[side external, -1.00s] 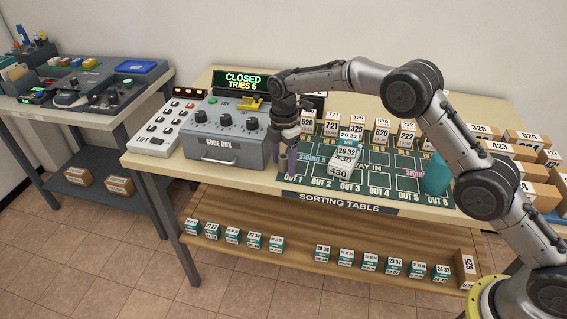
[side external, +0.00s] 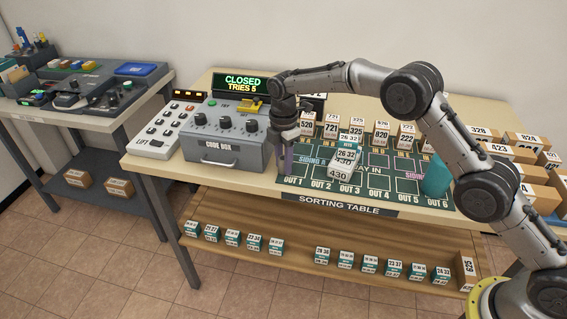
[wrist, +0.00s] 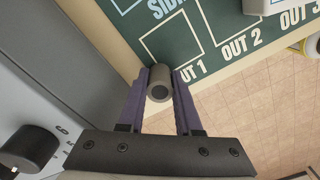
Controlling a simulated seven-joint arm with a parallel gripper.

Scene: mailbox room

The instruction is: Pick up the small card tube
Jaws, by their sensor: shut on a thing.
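The small card tube (wrist: 159,88) is a short grey cylinder with a dark hollow end facing the camera in the wrist view. It is between the fingers of my gripper (wrist: 158,75), which are shut on it from both sides near their tips. In the side external view my gripper (side external: 287,160) points down over the left end of the table, close to OUT 1 and just right of the code box. The tube cannot be made out there behind the fingers.
The grey code box (side external: 228,135) stands close to my gripper's left. Labelled boxes (side external: 342,165) are stacked on the green sorting mat (side external: 318,178). A teal cylinder (side external: 436,176) stands at the right. The table's front edge is near my gripper.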

